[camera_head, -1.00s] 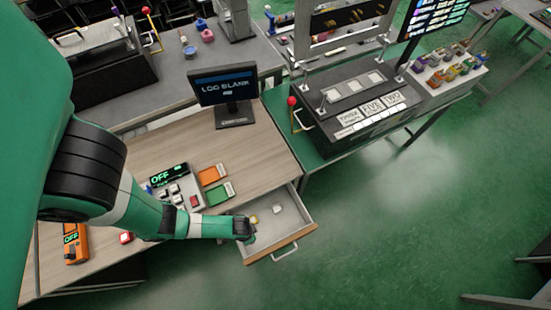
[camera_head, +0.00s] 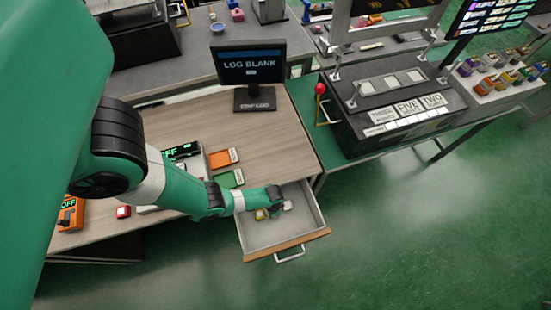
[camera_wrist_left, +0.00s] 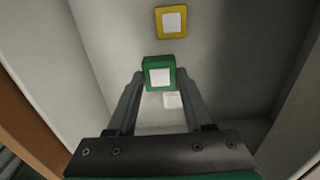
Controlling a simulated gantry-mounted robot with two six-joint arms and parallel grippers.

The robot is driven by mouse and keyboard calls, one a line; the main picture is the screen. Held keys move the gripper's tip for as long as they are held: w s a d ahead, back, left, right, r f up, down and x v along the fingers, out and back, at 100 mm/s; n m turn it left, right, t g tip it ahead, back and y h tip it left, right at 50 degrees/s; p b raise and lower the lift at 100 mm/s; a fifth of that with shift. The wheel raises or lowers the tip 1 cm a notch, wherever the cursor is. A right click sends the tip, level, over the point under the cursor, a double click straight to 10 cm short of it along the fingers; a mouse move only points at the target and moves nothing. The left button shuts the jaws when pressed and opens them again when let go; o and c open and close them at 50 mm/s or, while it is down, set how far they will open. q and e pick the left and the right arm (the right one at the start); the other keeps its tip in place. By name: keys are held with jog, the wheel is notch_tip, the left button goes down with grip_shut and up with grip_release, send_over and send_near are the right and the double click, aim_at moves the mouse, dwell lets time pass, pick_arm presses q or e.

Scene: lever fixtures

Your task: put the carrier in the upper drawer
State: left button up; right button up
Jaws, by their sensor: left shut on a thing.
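A small green carrier (camera_wrist_left: 159,74) with a white face shows in the left wrist view. My left gripper (camera_wrist_left: 158,80) is shut on it, one finger at each side. In the head view my left gripper (camera_head: 276,206) is over the pulled-out drawer (camera_head: 255,243), near its back; the carrier is hidden there. In the wrist view a yellow carrier (camera_wrist_left: 172,22) and a white piece (camera_wrist_left: 173,101) lie on the drawer floor. I cannot tell whether the green carrier touches the floor. My right gripper is not in view.
The desk (camera_head: 275,135) above the drawer holds a monitor (camera_head: 249,65), an orange block (camera_head: 222,158), a green block (camera_head: 230,178) and an orange device (camera_head: 70,213). A dark lever fixture (camera_head: 400,108) stands to the right. Open floor lies in front.

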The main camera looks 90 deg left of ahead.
pick_arm(q)
jog(key=shift+w+a+f, duration=0.2)
jog(key=shift+w+f, duration=0.05)
jog(key=f+b, duration=0.3)
jog(key=shift+w+a+f+b, duration=0.25)
jog(key=shift+w+f+b, duration=0.05)
jog(key=shift+f+b, duration=0.1)
jog(key=shift+f, duration=0.25)
jog(key=shift+s+r, duration=0.1)
jog(key=shift+r, duration=0.1)
jog(key=shift+f, duration=0.2)
jog(key=o, duration=1)
jog(key=shift+r, duration=0.1)
